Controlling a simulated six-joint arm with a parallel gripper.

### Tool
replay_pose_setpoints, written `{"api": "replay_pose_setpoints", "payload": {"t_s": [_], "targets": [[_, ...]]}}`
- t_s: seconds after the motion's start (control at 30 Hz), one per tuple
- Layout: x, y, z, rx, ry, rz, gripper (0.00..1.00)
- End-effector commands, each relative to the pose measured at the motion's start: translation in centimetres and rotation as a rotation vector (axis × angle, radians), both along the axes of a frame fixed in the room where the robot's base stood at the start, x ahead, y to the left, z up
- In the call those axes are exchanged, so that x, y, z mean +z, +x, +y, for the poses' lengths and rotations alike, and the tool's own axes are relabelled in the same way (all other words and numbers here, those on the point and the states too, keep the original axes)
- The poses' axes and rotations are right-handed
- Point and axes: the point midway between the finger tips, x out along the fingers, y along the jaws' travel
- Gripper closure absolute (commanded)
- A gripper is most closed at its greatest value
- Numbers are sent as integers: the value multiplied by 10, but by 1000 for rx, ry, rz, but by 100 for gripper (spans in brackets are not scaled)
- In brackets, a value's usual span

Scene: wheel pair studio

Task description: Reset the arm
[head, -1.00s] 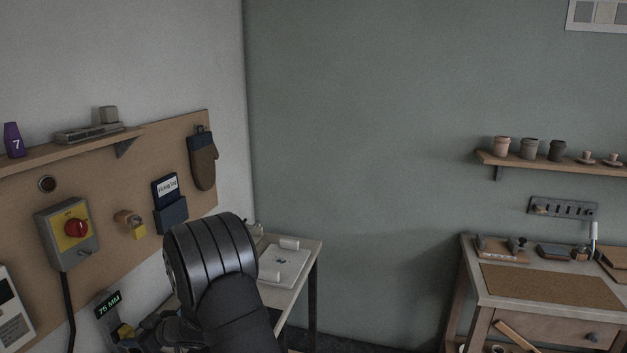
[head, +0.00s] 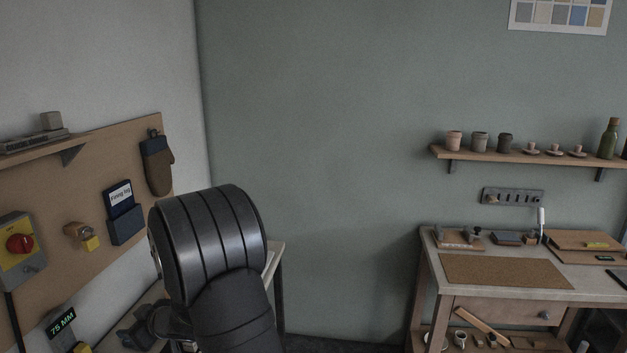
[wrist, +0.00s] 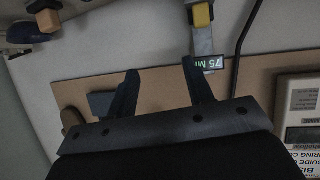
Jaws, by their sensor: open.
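My gripper (wrist: 158,82) shows in the wrist view with its two dark fingers spread apart. It is open and nothing is between the fingers. In the head view my arm rises at the lower middle left, and its large dark joint hides part of the white table (head: 275,262) behind it. The fingers cannot be made out clearly in the head view. Beyond the fingers, the wrist view shows the brown pegboard (wrist: 160,92) and a display reading 75 MM (wrist: 207,63), which is also in the head view (head: 61,322).
A switch box with a red knob (head: 20,244), a blue booklet holder (head: 125,225) and an oven mitt (head: 157,165) are on the left board. A workbench (head: 440,240) stands right, under a shelf of cups (head: 480,154). The green wall between is clear.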

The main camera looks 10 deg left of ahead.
Motion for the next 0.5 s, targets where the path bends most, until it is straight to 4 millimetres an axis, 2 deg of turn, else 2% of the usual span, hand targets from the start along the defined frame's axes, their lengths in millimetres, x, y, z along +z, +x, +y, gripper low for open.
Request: {"api": "replay_pose_setpoints", "payload": {"t_s": [0.2,0.5], "targets": [[11,26,19,-116,-35,-24,53],[26,52,38,-267,-90,-24,53]]}}
